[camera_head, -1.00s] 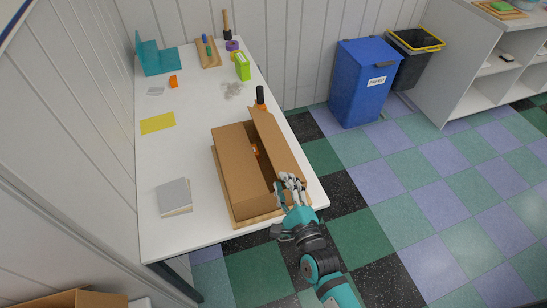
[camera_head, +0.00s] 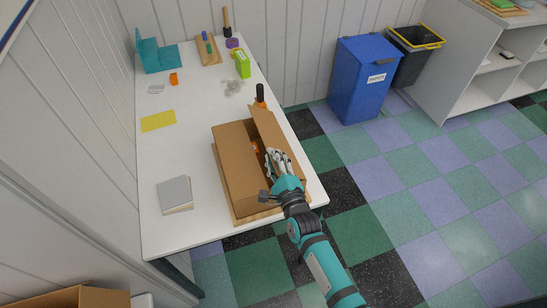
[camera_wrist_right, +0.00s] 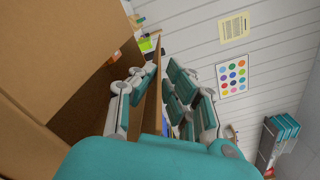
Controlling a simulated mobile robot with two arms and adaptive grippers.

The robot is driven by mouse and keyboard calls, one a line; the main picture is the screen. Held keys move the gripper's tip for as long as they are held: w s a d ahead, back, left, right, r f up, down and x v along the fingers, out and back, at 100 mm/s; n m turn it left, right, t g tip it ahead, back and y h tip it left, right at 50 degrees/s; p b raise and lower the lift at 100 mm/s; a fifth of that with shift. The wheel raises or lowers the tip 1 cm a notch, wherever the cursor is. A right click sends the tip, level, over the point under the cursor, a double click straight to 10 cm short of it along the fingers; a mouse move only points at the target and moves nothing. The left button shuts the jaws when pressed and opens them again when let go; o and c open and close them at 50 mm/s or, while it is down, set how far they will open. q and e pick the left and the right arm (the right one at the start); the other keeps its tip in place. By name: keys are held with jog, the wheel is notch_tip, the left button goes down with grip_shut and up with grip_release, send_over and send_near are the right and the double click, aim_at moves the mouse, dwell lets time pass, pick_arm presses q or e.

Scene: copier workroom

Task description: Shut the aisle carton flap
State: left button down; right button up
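The brown carton (camera_head: 238,170) stands on a wooden board on the white table. Its left flap lies flat over the left half. The aisle flap (camera_head: 272,136), on the right side toward the floor, stands up and leaves a dark gap into the carton. My right gripper (camera_head: 279,161) is at the near part of this flap. In the right wrist view the flap (camera_wrist_right: 149,98) runs between the spread fingers (camera_wrist_right: 153,97), with a gap visible on its right side. The gripper looks open. My left gripper is not in view.
An orange item (camera_head: 255,147) shows inside the carton. A black-handled tool (camera_head: 260,94) stands behind it. A grey notebook (camera_head: 175,194) and a yellow sheet (camera_head: 158,121) lie left of it. A blue paper bin (camera_head: 362,82) stands on the floor. The aisle floor at right is clear.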

grip_shut()
jog(key=shift+s+a+f+n+b, duration=0.1)
jog(key=shift+a+f+n+b, duration=0.15)
jog(key=shift+f+n+b, duration=0.25)
jog(key=shift+s+a+f+n+b, duration=0.1)
jog(key=shift+a+f+n+b, duration=0.25)
jog(key=shift+f+n, duration=0.4)
jog(key=shift+r, duration=0.15)
jog(key=shift+o, duration=2.2)
grip_release()
